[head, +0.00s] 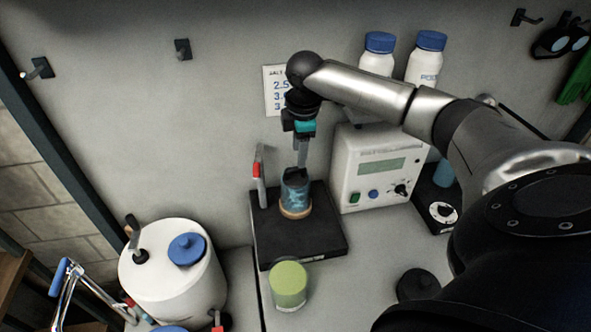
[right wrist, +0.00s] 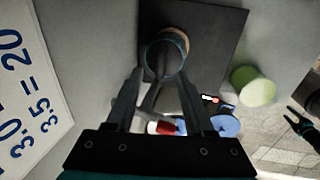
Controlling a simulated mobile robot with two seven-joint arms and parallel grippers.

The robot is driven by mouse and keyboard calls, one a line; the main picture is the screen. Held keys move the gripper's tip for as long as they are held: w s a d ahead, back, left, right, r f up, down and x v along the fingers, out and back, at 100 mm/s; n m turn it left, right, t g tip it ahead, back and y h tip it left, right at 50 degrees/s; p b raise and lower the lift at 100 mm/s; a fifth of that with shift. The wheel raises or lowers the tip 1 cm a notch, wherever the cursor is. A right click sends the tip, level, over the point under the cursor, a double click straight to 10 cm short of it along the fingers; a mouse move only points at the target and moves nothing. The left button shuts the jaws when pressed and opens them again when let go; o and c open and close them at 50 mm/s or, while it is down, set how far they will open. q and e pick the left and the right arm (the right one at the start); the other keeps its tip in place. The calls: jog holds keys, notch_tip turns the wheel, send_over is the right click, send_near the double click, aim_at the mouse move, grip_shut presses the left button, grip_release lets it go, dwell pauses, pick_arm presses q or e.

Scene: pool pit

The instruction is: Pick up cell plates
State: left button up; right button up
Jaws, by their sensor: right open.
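A clear, blue-tinted cylinder (head: 295,197) stands upright on a tan ring on a black platform (head: 325,238). It may be the cell plates, but I cannot make out separate plates. My right gripper (head: 297,172) points down at its top. In the right wrist view its two fingers (right wrist: 160,80) are apart, with the round rim of the cylinder (right wrist: 181,42) just beyond the tips. I cannot tell whether the fingers touch it or reach inside it. My left gripper is out of view.
A red-and-white upright tool (head: 257,178) stands at the platform's left edge. A white display box (head: 375,168) stands right of the platform. A white tank (head: 172,275) is at the lower left. Two blue-capped bottles (head: 378,55) stand behind.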

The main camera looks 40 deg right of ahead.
aim_at(296, 168)
jog(key=shift+w+f, duration=0.2)
jog(key=shift+f, duration=0.75)
jog(key=shift+w+f, duration=0.15)
jog(key=shift+f, duration=0.85)
jog(key=shift+w+f, duration=0.2)
jog(key=shift+f, duration=0.75)
grip_shut()
jog(key=shift+r, duration=0.1)
